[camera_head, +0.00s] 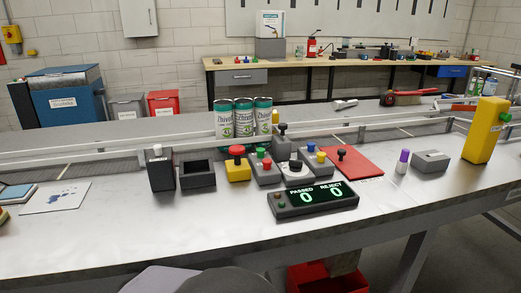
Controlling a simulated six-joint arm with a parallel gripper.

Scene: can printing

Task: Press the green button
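Several green buttons show. Another green button (505,117) sticks out of the right side of a tall yellow post (485,133) at the right. My gripper is not in view. Grey rounded parts at the bottom edge may be mine; no fingers show there.
Three green-white cans (243,118) stand by the conveyor behind the controls. The table's front strip is clear.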

